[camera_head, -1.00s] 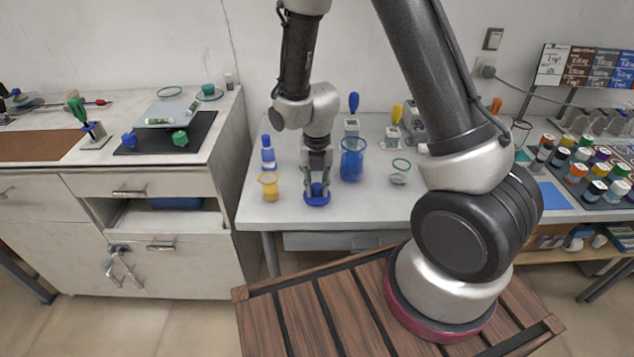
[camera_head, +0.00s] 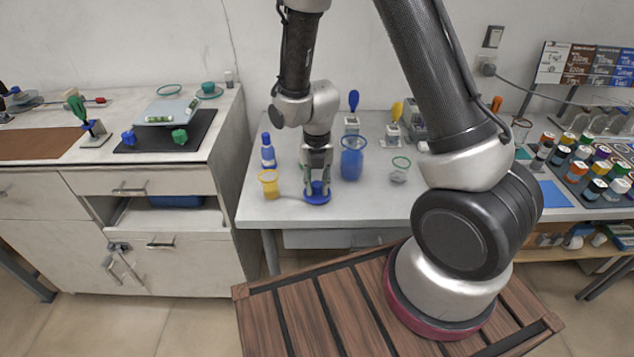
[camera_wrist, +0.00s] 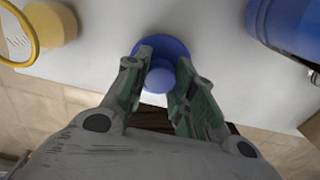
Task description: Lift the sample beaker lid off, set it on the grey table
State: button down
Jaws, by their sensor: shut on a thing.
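The blue lid (camera_head: 317,198) is a round disc with a knob, at the front part of the grey table (camera_head: 330,209). It rests on the tabletop or very close above it; I cannot tell which. My gripper (camera_head: 317,181) points down over the lid and is shut on its knob. In the wrist view the lid (camera_wrist: 173,45) shows between and beyond the fingers of my gripper (camera_wrist: 163,72). The blue beaker (camera_head: 352,163) stands upright to the right of the lid, apart from it, and its side also shows in the wrist view (camera_wrist: 290,25).
A yellow beaker (camera_head: 269,185) stands close to the left of the lid, with a blue-capped bottle (camera_head: 267,152) behind it. A small dish with a green ring (camera_head: 400,170) lies to the right. The table's front edge is close to the lid.

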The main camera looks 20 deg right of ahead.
jog(key=shift+f, duration=0.6)
dwell(0.5)
jog(key=c, duration=1.1)
grip_release()
jog(key=shift+r, duration=0.15)
jog(key=shift+r, duration=3.9)
notch_tip(320, 180, up, 12)
